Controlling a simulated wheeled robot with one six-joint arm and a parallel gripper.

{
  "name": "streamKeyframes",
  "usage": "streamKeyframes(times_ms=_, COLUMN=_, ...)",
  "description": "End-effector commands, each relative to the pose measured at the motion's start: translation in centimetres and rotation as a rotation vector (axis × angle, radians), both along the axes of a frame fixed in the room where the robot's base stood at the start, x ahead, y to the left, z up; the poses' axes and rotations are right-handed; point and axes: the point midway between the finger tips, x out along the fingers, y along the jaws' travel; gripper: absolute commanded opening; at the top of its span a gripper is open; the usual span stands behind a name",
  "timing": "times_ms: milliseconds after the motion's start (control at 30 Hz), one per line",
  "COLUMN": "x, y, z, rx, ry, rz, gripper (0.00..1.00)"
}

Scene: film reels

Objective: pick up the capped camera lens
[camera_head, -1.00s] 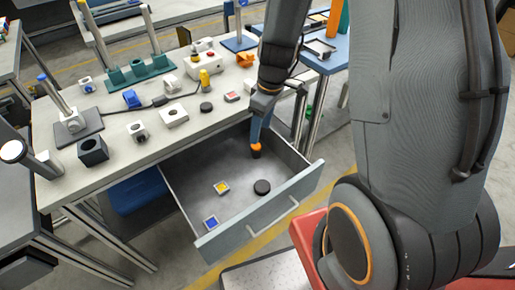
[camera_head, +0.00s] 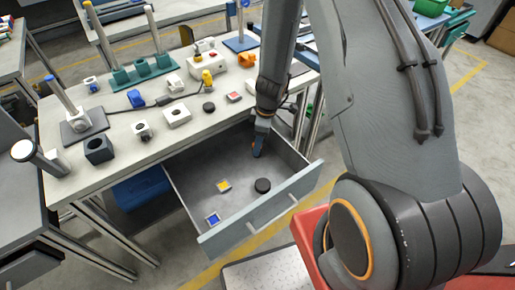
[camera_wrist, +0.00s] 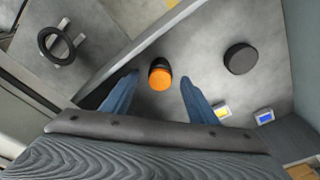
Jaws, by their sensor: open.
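A short dark cylinder with an orange end (camera_wrist: 160,76), which looks like the capped camera lens, is in the open drawer near its back right corner. In the wrist view it sits between the tips of my gripper's two blue fingers (camera_wrist: 158,79), with a gap on each side. My gripper (camera_head: 258,145) is open and reaches down into the drawer. In the head view the fingers hide most of the cylinder. Whether it touches a finger or how far the tips stand above the drawer floor I cannot tell.
The drawer (camera_head: 205,225) also holds a black disc (camera_head: 262,186), a yellow-marked square (camera_head: 223,186) and a blue-marked square (camera_head: 213,218). Its walls stand close to my gripper. The bench (camera_head: 160,140) above carries several small parts. The drawer's middle is mostly clear.

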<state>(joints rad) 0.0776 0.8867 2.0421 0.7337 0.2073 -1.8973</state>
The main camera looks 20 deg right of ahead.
Motion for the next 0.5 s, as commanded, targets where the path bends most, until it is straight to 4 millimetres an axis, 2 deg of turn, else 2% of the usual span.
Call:
streamKeyframes(times_ms=200, x=0.2, y=0.3, z=-2.2, rx=0.001, ry=0.001, rz=-0.002, gripper=0.54)
streamKeyframes(times_ms=500, x=0.2, y=0.4, z=-2.4, rx=0.0, ry=0.0, rz=-0.001, gripper=0.54)
